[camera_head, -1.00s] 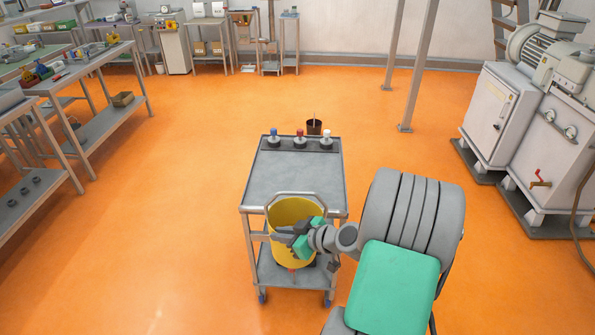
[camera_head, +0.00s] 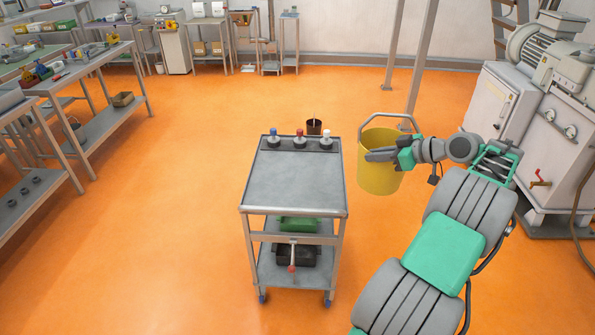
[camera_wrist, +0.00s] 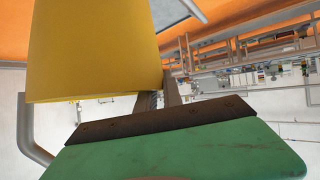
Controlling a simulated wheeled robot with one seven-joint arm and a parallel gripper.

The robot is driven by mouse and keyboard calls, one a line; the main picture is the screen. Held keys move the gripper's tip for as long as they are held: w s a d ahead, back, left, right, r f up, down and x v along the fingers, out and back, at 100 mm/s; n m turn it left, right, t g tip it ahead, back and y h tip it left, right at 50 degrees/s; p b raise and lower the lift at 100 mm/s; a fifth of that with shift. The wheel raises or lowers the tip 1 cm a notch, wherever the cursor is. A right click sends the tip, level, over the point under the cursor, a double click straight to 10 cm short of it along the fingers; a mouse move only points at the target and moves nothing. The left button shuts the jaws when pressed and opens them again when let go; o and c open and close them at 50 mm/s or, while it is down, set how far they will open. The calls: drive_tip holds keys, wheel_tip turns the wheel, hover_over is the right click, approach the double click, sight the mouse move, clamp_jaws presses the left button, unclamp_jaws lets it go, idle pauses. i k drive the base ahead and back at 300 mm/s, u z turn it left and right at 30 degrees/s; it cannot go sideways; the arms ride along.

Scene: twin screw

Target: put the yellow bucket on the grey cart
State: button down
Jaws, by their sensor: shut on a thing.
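The yellow bucket (camera_head: 379,175) is upright in the air to the right of the grey cart, with its grey handle raised above it. My gripper (camera_head: 382,155) is shut on the bucket's side. In the wrist view the yellow bucket (camera_wrist: 95,50) fills the upper left, beside my gripper (camera_wrist: 165,95); the fingertips are partly hidden. The grey cart (camera_head: 290,190) stands on the orange floor. Its top shelf is bare at the front and middle.
A green item (camera_head: 298,224) is on the lower shelf. A large grey machine (camera_head: 500,115) stands at right.

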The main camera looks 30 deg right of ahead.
sight(296, 183)
drive_tip(key=i, duration=1)
